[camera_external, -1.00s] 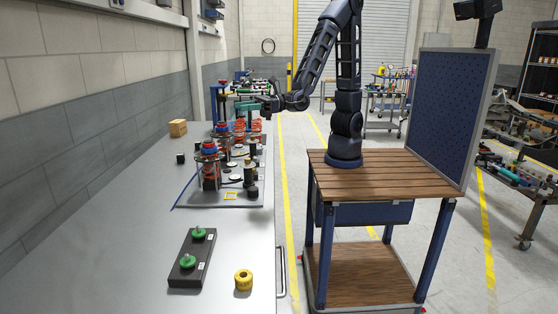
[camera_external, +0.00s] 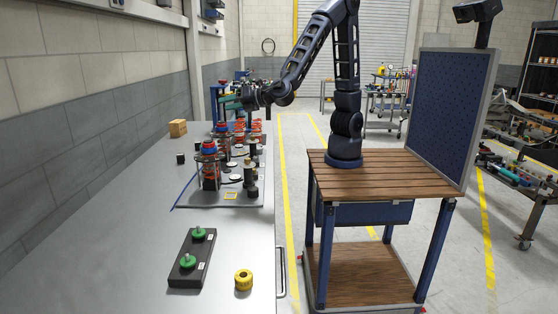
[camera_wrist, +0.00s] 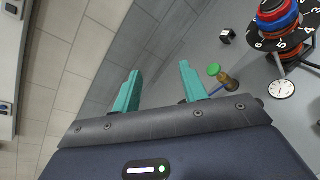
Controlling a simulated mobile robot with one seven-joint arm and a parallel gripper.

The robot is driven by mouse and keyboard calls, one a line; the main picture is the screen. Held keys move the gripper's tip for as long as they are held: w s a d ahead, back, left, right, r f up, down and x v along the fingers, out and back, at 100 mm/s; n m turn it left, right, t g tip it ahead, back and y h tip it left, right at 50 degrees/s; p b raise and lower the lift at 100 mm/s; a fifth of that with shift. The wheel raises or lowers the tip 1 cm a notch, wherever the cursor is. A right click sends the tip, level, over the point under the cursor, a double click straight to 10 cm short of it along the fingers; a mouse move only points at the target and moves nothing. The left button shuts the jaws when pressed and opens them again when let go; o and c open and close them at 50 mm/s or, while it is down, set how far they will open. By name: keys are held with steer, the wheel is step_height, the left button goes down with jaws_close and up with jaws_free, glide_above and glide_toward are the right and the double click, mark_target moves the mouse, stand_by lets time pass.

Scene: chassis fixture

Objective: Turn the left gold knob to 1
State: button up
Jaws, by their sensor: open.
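My gripper (camera_external: 226,103) is raised over the far part of the bench fixture, its teal fingers pointing left. In the wrist view my gripper (camera_wrist: 159,72) is open, with nothing between its fingers. A small gold-brown piece (camera_wrist: 229,82) with a green end shows right of the right finger, apart from it; I cannot tell if it is the left gold knob. A white dial (camera_wrist: 281,89) lies near it. A numbered black dial under a red and blue stack (camera_wrist: 278,20) is at the upper right. In the external view the knobs on the fixture plate (camera_external: 225,200) are too small to tell apart.
Red and blue stacks (camera_external: 209,163) stand upright on the plate. The wall (camera_external: 90,120) borders the bench's left. A wooden block (camera_external: 178,128) sits near it.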

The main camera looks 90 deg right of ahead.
steer(key=d+f+m+g+h, duration=0.3)
steer(key=m+g, duration=0.2)
steer(key=m, duration=0.4)
steer(key=m+g+y, duration=0.6)
steer(key=m+g, duration=0.4)
steer(key=m, duration=0.5)
glide_above(248, 161)
steer(key=d, duration=0.1)
step_height(248, 161, down, 4)
step_height(248, 161, down, 10)
steer(key=shift+w+f, duration=0.15)
steer(key=shift+f, duration=0.1)
steer(key=shift+c, duration=0.4)
jaws_close()
